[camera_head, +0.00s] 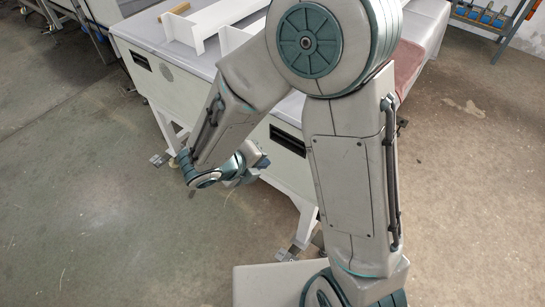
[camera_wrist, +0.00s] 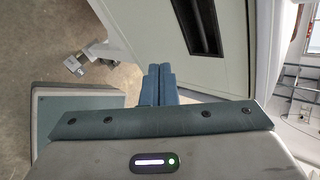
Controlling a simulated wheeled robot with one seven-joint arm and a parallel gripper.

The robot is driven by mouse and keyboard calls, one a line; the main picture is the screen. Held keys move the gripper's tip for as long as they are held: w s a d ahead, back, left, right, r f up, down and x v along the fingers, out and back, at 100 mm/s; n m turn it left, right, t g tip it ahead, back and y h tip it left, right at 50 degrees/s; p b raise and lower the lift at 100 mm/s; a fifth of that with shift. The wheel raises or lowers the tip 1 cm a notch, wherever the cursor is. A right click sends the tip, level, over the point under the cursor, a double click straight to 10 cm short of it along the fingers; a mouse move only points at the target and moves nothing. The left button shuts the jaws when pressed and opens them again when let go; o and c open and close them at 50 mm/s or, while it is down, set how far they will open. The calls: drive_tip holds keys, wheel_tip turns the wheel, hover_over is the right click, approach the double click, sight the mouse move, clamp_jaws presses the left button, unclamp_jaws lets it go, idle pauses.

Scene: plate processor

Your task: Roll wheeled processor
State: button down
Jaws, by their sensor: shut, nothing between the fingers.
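The processor (camera_head: 180,98) is a long, pale grey-white machine on white legs with castors (camera_head: 160,158). It stands behind my arm in the head view. Dark recessed slots (camera_head: 287,140) are set in its side panels. My gripper (camera_head: 262,163) is low beside the near panel, left of and below a slot, partly hidden by my wrist. In the wrist view, its two blue fingers (camera_wrist: 159,69) are together and empty. The processor's panel (camera_wrist: 165,28) and a dark slot (camera_wrist: 200,25) lie ahead of them, the slot to the right. I cannot tell whether the fingertips touch the panel.
White raised parts (camera_head: 205,22) lie on the processor's top. A bench or rack with bottles (camera_head: 490,14) stands at the back right. The concrete floor (camera_head: 80,200) is clear at left and right. A foot or castor (camera_wrist: 75,65) shows near the fingers.

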drive_tip(key=a+f+n, duration=0.3)
drive_tip(key=n, duration=0.1)
drive_tip(key=t+y+b, duration=0.1)
drive_tip(key=b, duration=0.1)
approach(279, 156)
drive_tip(key=x, duration=0.5)
drive_tip(key=shift+s+a+f, duration=0.15)
drive_tip(key=shift+s+f, duration=0.1)
drive_tip(key=shift+f, duration=0.15)
drive_tip(key=shift+w+d, duration=0.35)
drive_tip(key=shift+w, duration=0.1)
